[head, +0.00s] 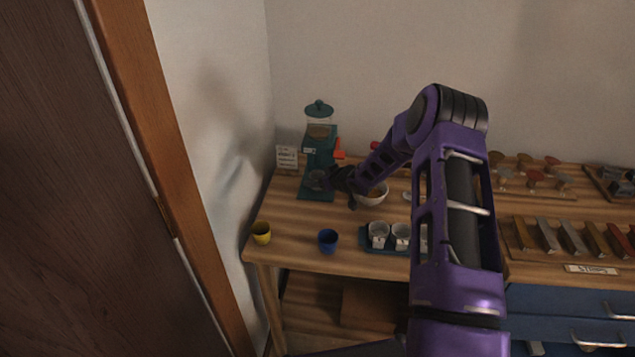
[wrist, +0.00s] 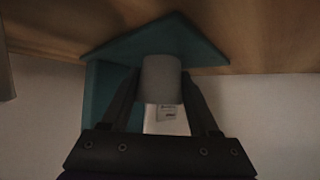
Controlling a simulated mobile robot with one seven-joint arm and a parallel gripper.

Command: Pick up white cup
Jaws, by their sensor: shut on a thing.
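My gripper (head: 330,181) reaches over the left part of the table to the foot of the teal grinder (head: 318,150). In the wrist view, its two fingers (wrist: 162,92) are shut on a plain greyish-white cup (wrist: 160,72), one on either side. The cup is at the teal base plate (wrist: 190,42); I cannot tell whether it touches the plate. In the head view the cup (head: 316,179) is small, dim and partly covered by my gripper. Other white cups (head: 378,235) stand on a dark tray (head: 366,245) in front.
A white bowl (head: 371,196) stands just right of my gripper. A small sign (head: 287,157) stands behind, by the wall. Bare wood (head: 290,222) lies between grinder and coloured cups.

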